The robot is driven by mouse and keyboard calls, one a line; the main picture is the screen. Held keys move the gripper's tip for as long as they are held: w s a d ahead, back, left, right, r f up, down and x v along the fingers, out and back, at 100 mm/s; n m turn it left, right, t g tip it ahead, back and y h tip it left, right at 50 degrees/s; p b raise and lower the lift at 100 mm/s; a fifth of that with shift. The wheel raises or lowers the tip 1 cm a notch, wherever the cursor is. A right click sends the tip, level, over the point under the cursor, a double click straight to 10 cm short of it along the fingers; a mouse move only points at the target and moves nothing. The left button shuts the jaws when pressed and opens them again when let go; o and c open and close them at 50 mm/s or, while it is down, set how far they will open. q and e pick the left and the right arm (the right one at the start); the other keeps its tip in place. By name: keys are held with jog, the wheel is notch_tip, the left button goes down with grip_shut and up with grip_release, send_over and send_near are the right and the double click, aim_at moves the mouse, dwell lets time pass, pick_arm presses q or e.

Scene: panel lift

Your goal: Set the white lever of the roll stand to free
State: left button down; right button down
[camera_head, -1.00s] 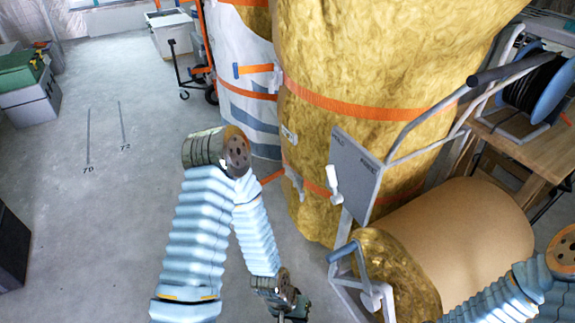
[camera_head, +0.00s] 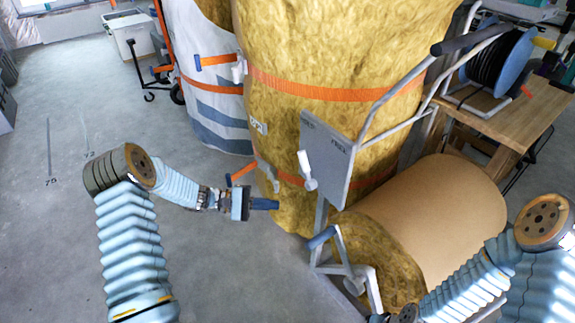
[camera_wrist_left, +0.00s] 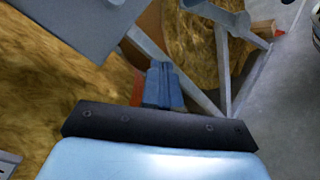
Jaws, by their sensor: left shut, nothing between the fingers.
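The grey panel (camera_head: 335,160) of the roll stand carries two labels, one at its upper left and one at its upper right that reads FREE. The white lever (camera_head: 306,168) sits at the panel's lower left edge, its handle up and leaning slightly left. My left gripper (camera_head: 277,204) is shut and empty, its blue fingers pointing right, below and left of the lever. In the left wrist view the shut fingers (camera_wrist_left: 163,88) show in front of the stand's frame, with the panel (camera_wrist_left: 75,20) at upper left; the lever is not visible there.
The stand's crank with a blue handle (camera_head: 322,237) is just below right of my left gripper. Tall yellow insulation rolls (camera_head: 290,60) stand behind the panel. A brown roll (camera_head: 440,205) lies to the right, near a wooden table (camera_head: 530,110). The floor at left is clear.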

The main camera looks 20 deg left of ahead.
pick_arm(q)
jog(key=w+a+r+t+h, duration=0.3)
jog(key=a+r, duration=0.5)
jog(key=shift+r+m+t, duration=0.3)
jog(key=shift+m+t, duration=0.1)
jog(key=shift+w, duration=0.1)
jog(key=p, duration=0.2)
send_near(305, 167)
jog(key=shift+w+d+r, duration=1.15)
jog(key=shift+w+d, duration=0.75)
jog(key=shift+w, duration=0.65)
